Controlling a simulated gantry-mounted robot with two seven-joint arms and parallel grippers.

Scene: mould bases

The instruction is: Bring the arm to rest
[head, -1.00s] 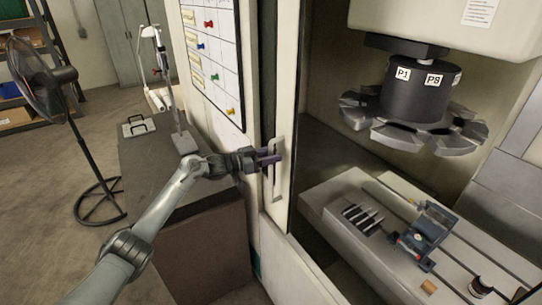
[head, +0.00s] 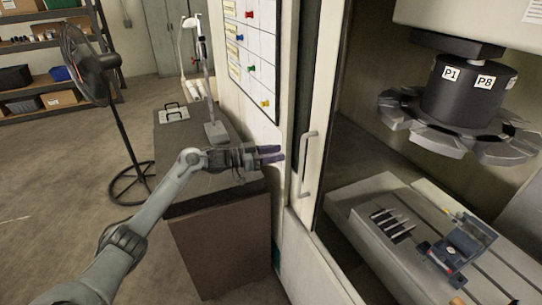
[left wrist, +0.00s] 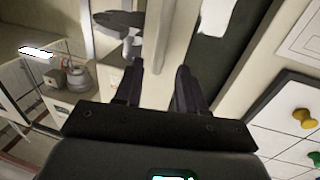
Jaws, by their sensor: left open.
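My left arm comes in from the lower left in the head view. Its gripper (head: 272,154) is open and empty, a little left of the door handle (head: 308,164) of the machine and apart from it. In the left wrist view the two dark fingers (left wrist: 158,88) stand apart with nothing between them. My right gripper is in neither view.
The machine's opening shows a tool carousel (head: 462,95) above a bed with a vise (head: 458,250). A whiteboard (head: 250,55) hangs on the machine's side. A dark bench (head: 190,184) stands below my left gripper. A fan (head: 118,110) stands at left on open floor.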

